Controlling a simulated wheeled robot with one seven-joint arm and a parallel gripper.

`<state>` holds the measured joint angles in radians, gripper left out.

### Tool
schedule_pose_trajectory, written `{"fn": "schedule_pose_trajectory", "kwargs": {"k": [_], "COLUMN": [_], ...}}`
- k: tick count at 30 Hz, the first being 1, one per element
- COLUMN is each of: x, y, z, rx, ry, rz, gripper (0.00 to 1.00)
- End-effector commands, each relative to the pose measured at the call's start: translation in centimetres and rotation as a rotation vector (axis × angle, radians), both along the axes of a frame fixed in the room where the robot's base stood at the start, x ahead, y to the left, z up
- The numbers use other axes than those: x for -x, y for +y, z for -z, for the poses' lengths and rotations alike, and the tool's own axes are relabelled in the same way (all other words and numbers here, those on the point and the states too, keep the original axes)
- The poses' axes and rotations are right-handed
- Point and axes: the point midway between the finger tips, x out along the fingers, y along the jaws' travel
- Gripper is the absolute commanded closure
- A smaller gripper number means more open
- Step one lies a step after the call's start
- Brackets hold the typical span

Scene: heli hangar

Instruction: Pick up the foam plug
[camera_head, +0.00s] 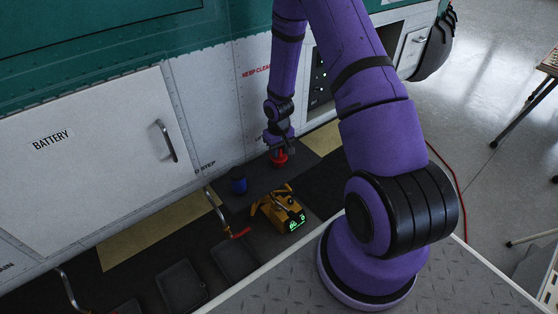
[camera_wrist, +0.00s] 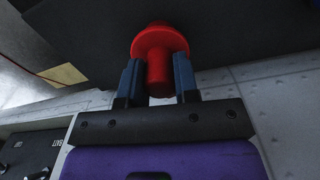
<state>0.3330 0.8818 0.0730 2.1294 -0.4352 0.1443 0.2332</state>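The foam plug appears to be the red piece with a wide round head and a narrower stem. It stands on the dark mat by the white wall panel in the head view (camera_head: 279,158). In the wrist view the red plug (camera_wrist: 159,68) is between the fingertips, its wide head beyond them. My gripper (camera_wrist: 160,80) has one dark blue finger on each side of the stem, with no clear gap, so it looks shut on it. In the head view my gripper (camera_head: 279,142) is right above the plug, whose underside is hidden.
A blue cylinder (camera_head: 238,180) stands left of the plug. A yellow device (camera_head: 278,209) with green lit displays is in front of it. The white panel (camera_head: 225,100) rises close behind.

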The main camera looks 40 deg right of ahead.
Motion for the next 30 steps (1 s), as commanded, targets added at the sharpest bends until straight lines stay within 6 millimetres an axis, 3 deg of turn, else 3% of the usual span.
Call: {"fn": "schedule_pose_trajectory", "kwargs": {"k": [11, 21, 30], "x": [0.0, 0.0, 7.2], "y": [0.0, -0.1, 0.9], "z": [-0.4, -3.8, -4.2], "rx": [0.0, 0.001, 0.0], "ry": [-0.001, -0.003, 0.003], "rz": [0.001, 0.002, -0.001], "gripper": [1.0, 1.0, 1.0]}}
